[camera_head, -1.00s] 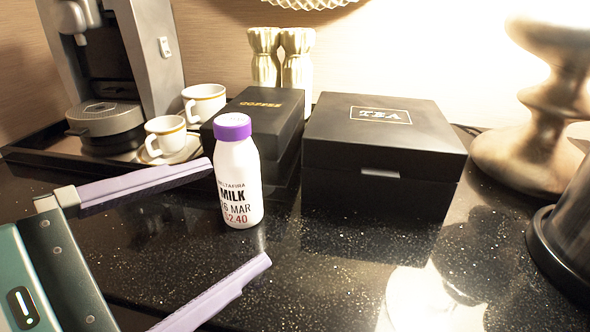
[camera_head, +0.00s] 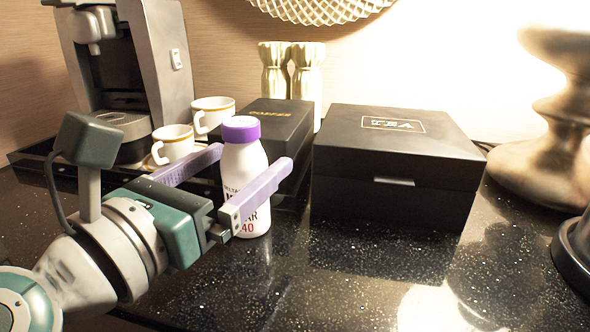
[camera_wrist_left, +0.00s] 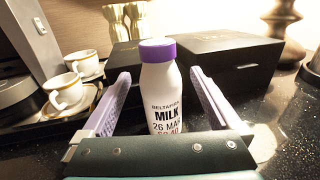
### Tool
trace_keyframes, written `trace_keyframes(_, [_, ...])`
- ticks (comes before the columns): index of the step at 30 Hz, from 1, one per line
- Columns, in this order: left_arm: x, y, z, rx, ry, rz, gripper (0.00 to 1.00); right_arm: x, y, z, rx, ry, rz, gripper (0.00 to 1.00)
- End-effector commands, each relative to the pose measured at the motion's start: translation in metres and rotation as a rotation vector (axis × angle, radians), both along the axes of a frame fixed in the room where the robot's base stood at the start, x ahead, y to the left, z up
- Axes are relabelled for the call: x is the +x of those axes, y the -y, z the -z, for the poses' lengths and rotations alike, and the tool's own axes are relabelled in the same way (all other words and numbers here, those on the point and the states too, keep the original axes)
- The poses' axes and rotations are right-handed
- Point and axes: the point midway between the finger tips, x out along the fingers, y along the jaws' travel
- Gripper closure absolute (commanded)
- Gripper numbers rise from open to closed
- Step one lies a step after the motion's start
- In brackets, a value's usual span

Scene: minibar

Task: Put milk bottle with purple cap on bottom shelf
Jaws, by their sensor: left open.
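The white milk bottle (camera_head: 246,170) with a purple cap stands upright on the black speckled counter, in front of the coffee box. My left gripper (camera_head: 236,180) is open, with its lilac fingers on either side of the bottle's body. In the left wrist view the bottle (camera_wrist_left: 161,92) shows between the two spread fingers (camera_wrist_left: 160,95), with a gap visible on each side. Its lower part is hidden behind the gripper body there. No bottom shelf is in view. My right gripper is not in view.
A black tea box (camera_head: 395,165) stands right of the bottle, and a black coffee box (camera_head: 275,125) is behind it. White cups (camera_head: 172,143) and a coffee machine (camera_head: 150,60) are at the left. The front right counter (camera_head: 370,285) is clear.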

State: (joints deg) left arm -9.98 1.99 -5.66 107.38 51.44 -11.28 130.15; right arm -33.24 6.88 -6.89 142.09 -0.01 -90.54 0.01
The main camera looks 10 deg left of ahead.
Motion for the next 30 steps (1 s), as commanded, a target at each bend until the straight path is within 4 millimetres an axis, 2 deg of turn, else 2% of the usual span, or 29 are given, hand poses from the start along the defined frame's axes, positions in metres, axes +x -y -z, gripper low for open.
trace_keyframes(3, [0.011,0.0032,-0.0003,0.001,0.0,0.0,0.04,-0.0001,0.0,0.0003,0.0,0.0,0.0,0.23])
trace_keyframes(11, [0.0128,0.0038,-0.0002,0.001,-0.001,0.001,0.04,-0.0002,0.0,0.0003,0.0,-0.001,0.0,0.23])
trace_keyframes(30, [0.0124,0.0035,0.0,0.001,-0.001,0.0,0.76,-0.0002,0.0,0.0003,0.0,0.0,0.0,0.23])
